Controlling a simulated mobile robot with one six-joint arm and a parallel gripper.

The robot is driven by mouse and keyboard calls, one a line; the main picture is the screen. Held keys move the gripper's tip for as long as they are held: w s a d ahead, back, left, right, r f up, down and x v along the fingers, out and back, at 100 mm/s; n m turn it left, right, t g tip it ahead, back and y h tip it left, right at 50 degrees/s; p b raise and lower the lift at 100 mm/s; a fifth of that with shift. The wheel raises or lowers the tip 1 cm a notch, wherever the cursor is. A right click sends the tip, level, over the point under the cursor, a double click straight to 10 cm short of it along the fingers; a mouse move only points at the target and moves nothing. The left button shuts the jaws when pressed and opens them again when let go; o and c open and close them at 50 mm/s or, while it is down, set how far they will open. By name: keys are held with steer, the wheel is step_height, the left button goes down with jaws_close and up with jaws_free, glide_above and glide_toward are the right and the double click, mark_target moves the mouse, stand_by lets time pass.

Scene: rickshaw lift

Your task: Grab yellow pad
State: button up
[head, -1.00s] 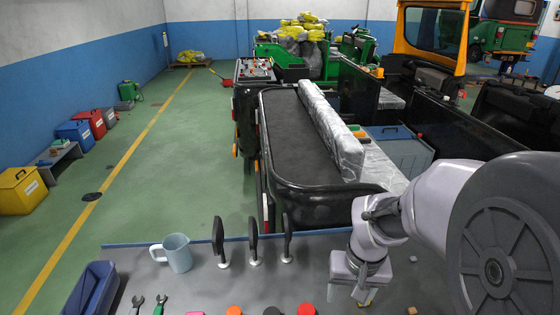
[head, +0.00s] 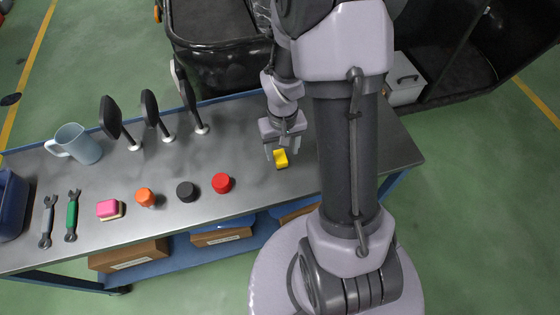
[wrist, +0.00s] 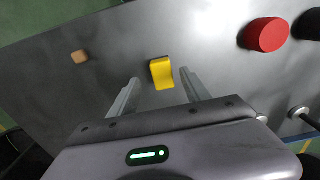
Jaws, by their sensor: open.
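The yellow pad (head: 281,159) lies on the grey metal workbench (head: 235,150), toward its right part. My gripper (head: 283,150) is just above and behind it in the head view, pointing down. In the wrist view the yellow pad (wrist: 162,74) lies ahead of and between the two open fingers of my gripper (wrist: 156,88). The fingers do not visibly touch it. Its exact height below the fingertips cannot be told.
A red cap (head: 222,183) and black cap (head: 187,191) stand left of the pad. Farther left are an orange cap (head: 146,197), a pink pad (head: 109,209), wrenches (head: 71,215), a jug (head: 76,144) and mirrors (head: 112,120). A small tan block (wrist: 80,57) lies nearby.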

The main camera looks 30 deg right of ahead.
mark_target(280, 156)
steer(key=f+b, duration=0.1)
steer(key=f, duration=0.2)
steer(key=f+b, duration=0.1)
steer(key=f, duration=0.1)
steer(key=shift+w+a+b, duration=0.15)
steer(key=shift+w+b, duration=0.1)
steer(key=shift+b, duration=0.05)
steer(key=shift+r, duration=0.2)
jaws_close()
steer(key=shift+r, duration=0.1)
